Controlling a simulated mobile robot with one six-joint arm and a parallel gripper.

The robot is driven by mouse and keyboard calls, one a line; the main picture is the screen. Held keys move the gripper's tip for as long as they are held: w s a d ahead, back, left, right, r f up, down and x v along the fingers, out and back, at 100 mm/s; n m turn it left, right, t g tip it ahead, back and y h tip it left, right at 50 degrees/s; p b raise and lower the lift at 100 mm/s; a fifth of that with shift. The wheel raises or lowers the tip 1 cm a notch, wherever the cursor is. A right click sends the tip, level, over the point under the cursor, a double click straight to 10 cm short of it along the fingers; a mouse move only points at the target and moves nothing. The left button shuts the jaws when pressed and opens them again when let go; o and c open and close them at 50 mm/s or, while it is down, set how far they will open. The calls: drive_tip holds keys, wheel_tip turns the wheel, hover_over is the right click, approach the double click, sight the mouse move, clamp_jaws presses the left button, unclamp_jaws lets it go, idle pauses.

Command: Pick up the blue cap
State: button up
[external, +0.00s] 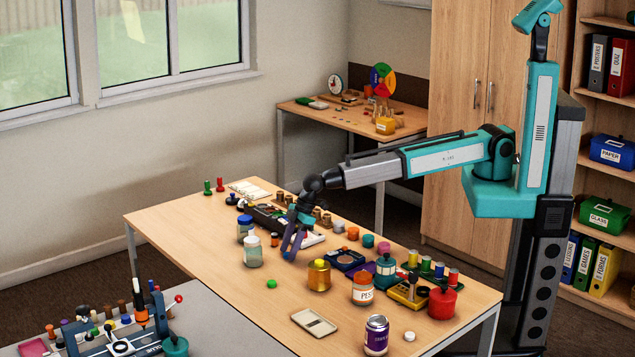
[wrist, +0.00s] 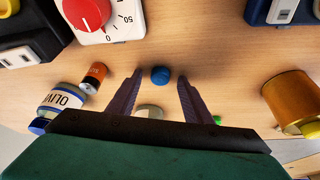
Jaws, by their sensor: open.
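The blue cap (wrist: 160,75) lies on the wooden table as a small round blue piece. In the wrist view it sits between my gripper's fingertips (wrist: 159,84), with bare wood showing on both sides of it. I cannot pick it out in the external view, where my gripper (external: 291,250) points down at the table's middle. My gripper is open, its two dark purple fingers spread and holding nothing. I cannot tell how high the fingertips are above the table. A pale round thing (wrist: 149,111) shows between the fingers, closer to the palm.
A white timer with a red knob (wrist: 100,15) lies beyond. A gold tin (wrist: 293,100) stands right. A green cap (external: 271,283) lies on clearer wood.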

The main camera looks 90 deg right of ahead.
drive_tip(key=c, duration=1.2)
clamp_jaws()
drive_tip(key=shift+r, duration=0.15)
drive_tip(key=shift+r+b, duration=0.55)
drive_tip(key=shift+r, duration=0.5)
drive_tip(key=shift+s+d+r+b, duration=0.15)
drive_tip(key=shift+s+r+b, duration=0.2)
drive_tip(key=shift+r, duration=0.25)
drive_tip(key=s+d+b, duration=0.1)
drive_tip(key=s, duration=0.3)
drive_tip(key=s+d+r+b, duration=0.1)
drive_tip(key=s+d, duration=0.1)
drive_tip(key=s, duration=0.3)
drive_tip(key=s+d+b, duration=0.1)
drive_tip(key=s, duration=0.4)
drive_tip(key=shift+s+d+r, duration=0.25)
drive_tip(key=shift+d, duration=0.15)
